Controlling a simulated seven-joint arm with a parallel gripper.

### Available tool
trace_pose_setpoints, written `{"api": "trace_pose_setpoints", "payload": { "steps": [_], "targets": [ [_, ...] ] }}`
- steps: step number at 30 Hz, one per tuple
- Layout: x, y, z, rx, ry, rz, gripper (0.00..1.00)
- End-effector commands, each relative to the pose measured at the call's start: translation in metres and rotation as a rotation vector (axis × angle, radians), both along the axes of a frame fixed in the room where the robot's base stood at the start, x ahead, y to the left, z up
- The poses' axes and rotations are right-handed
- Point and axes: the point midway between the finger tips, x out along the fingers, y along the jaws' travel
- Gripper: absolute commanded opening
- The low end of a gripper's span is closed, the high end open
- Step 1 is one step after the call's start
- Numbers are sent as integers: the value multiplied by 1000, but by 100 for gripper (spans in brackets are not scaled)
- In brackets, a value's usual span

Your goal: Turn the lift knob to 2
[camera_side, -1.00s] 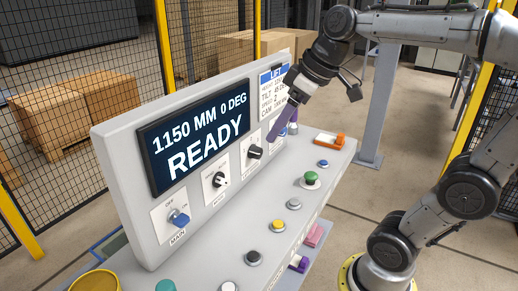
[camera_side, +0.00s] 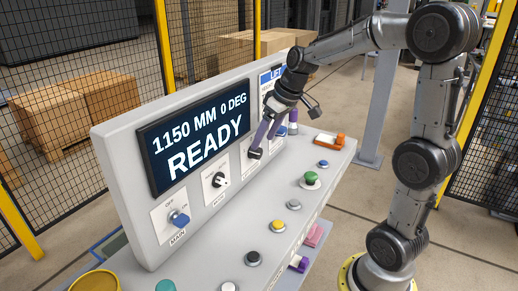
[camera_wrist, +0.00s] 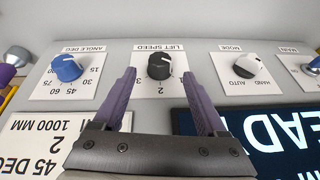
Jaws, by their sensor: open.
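The lift speed knob is black with a white pointer line, on a white plate of the sloped panel. It shows in the wrist view (camera_wrist: 159,66), upside down, and in the side view (camera_side: 255,154). A "2" is printed on the plate just on the near side of it; I cannot tell for certain which mark the pointer is on. My gripper (camera_wrist: 158,76) is open, with purple fingers either side of the knob in the wrist view. In the side view my gripper (camera_side: 262,142) has its fingertips close to the knob; contact is not clear.
The blue angle knob (camera_wrist: 67,67) and the black-and-white mode knob (camera_wrist: 248,66) flank it. The blue main knob (camera_side: 179,218) is further left. The display (camera_side: 200,135) reads 1150 MM 0 DEG READY. Several push buttons line the ledge below, including a green one (camera_side: 311,178).

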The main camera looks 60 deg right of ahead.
Motion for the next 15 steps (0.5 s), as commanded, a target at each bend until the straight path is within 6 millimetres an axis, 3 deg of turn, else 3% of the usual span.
{"api": "trace_pose_setpoints", "payload": {
  "steps": [6, 15],
  "targets": [
    [13, 2, -32, 2, 3, 2, 75],
    [19, 2, -45, 0, -1, 0, 75]
  ]
}}
